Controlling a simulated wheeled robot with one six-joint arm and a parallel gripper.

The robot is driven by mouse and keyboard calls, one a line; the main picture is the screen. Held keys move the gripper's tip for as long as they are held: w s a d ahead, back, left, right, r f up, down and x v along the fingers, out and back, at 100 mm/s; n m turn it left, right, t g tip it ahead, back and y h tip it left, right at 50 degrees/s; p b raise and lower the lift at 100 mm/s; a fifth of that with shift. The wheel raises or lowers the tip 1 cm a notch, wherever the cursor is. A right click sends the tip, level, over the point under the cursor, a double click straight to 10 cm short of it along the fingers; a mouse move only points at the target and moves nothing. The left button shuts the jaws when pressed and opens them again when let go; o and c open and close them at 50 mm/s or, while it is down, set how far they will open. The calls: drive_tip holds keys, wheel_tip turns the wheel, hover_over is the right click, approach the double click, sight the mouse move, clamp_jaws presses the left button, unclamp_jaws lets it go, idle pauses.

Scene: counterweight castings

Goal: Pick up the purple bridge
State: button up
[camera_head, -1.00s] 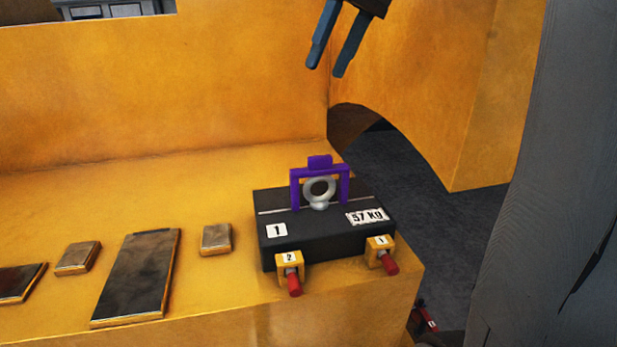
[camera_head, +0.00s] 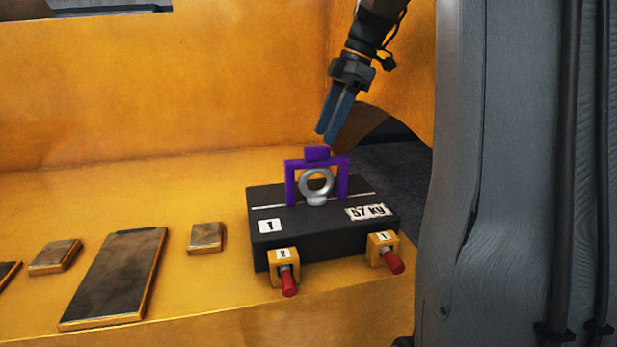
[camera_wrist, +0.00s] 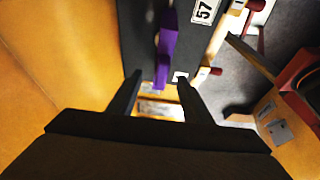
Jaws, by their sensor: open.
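The purple bridge (camera_head: 317,153) stands upright on top of the black counterweight block (camera_head: 325,237), spanning a silver ring (camera_head: 317,183). The block bears a "1" label and a "57 kg" label. My gripper (camera_head: 327,135) is open and empty, just above the bridge's top block and slightly to its right in the head view. In the wrist view, the purple bridge (camera_wrist: 167,48) lies ahead of the open fingers (camera_wrist: 158,98), its near end close to the gap between them. The ring is not clear in the wrist view.
Two yellow blocks with red-tipped pins, labelled 2 (camera_head: 284,267) and 1 (camera_head: 383,250), sit at the block's front. Several metal plates, one large (camera_head: 117,277), lie left on the yellow ledge (camera_head: 215,287). A yellow wall (camera_head: 160,85) rises behind.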

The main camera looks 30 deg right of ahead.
sight(320, 146)
drive_tip(key=shift+p+x, duration=1.15)
drive_tip(key=shift+x, duration=2.35)
drive_tip(key=shift+s, duration=0.1)
clamp_jaws()
